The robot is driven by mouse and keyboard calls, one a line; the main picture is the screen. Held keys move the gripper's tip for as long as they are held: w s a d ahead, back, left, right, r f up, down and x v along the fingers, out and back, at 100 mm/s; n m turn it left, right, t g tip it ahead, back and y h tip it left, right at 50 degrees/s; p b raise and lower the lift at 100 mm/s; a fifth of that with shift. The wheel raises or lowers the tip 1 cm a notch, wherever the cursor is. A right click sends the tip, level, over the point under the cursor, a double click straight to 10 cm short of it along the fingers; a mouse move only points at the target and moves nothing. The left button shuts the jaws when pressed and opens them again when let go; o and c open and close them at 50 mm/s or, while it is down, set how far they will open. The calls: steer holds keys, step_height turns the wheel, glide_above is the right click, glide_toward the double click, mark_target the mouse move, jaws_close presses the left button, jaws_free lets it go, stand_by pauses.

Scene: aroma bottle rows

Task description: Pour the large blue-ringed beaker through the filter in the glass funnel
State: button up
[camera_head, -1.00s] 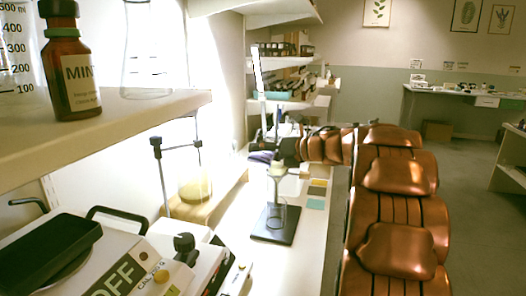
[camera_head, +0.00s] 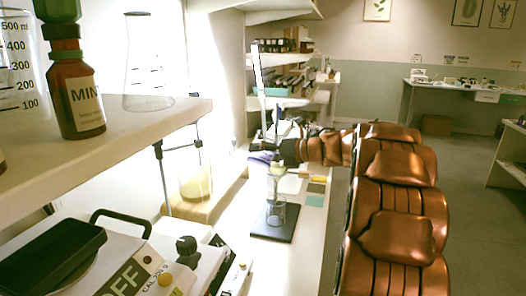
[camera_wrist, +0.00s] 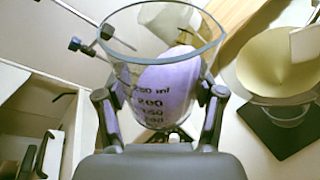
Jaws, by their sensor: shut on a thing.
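My gripper (camera_wrist: 163,105) is shut on a clear beaker (camera_wrist: 122,50) with a bluish rim, dark volume marks and purple contents. In the head view my gripper (camera_head: 285,152) is at the far end of my arm, and a purple patch (camera_head: 262,157) shows at its left. The glass funnel (camera_wrist: 243,78) with its pale filter (camera_wrist: 280,62) is right of the held beaker in the wrist view, apart from it. In the head view the funnel (camera_head: 277,172) is just below my gripper, over a clear vessel (camera_head: 276,213) on a black base (camera_head: 272,228). I cannot tell the beaker's exact tilt.
A stand rod with clamp (camera_head: 158,150) and a vessel of yellowish liquid (camera_head: 196,183) are left of the funnel. A shelf (camera_head: 150,118) with a brown bottle (camera_head: 76,98) and a flask (camera_head: 148,70) overhangs the near left. Coloured squares (camera_head: 315,201) lie right of the base.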

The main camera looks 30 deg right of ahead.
steer(key=shift+f+m+y+p, duration=0.35)
steer(key=shift+m+p, duration=0.35)
steer(key=shift+p, duration=2.1)
steer(key=shift+f+m+y+p, duration=0.3)
steer(key=shift+m+p, duration=0.4)
steer(key=shift+p, duration=2.05)
steer(key=shift+g, duration=0.3)
steer(key=shift+r+m+y+p, duration=0.3)
steer(key=shift+r+m, duration=0.1)
steer(key=shift+m, duration=0.3)
stand_by(1.5)
